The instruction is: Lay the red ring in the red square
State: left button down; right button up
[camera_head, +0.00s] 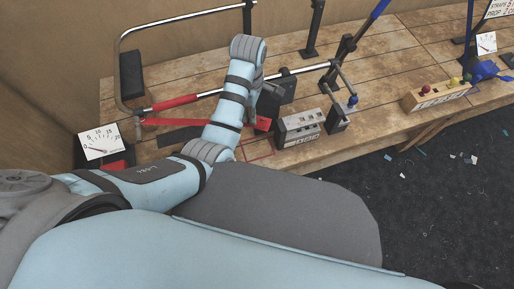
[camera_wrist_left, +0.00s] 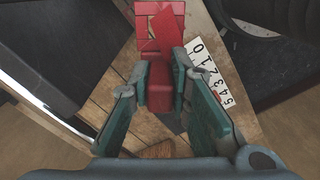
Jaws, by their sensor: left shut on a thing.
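My left gripper (camera_wrist_left: 158,75) is shut on a red piece (camera_wrist_left: 160,92), which shows between its green-padded fingers in the left wrist view. I cannot tell from its shape whether this is the red ring. In the head view my left forearm and wrist largely hide the fingers, near the black block (camera_head: 270,104). The red square (camera_head: 258,151) is a thin outline on the wooden bench, partly hidden by my arm. A small red part (camera_head: 263,124) shows beside my wrist. My right gripper is not in view.
A grey box with dials (camera_head: 300,127) stands right of the square. A metal rail with a red sleeve (camera_head: 174,103) crosses behind my arm. A gauge (camera_head: 100,142) stands at the left. A wooden block with coloured knobs (camera_head: 436,95) is at the right.

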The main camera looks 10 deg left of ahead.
pick_arm(q)
jog(key=n, duration=0.5)
jog(key=shift+r, duration=0.2)
jog(key=shift+n+b, duration=0.3)
jog(key=shift+n, duration=0.5)
notch_tip(320, 180, down, 20)
jog(key=b, duration=1)
jog(key=shift+s, duration=0.1)
jog(key=shift+r, duration=0.1)
jog(key=shift+n, duration=0.3)
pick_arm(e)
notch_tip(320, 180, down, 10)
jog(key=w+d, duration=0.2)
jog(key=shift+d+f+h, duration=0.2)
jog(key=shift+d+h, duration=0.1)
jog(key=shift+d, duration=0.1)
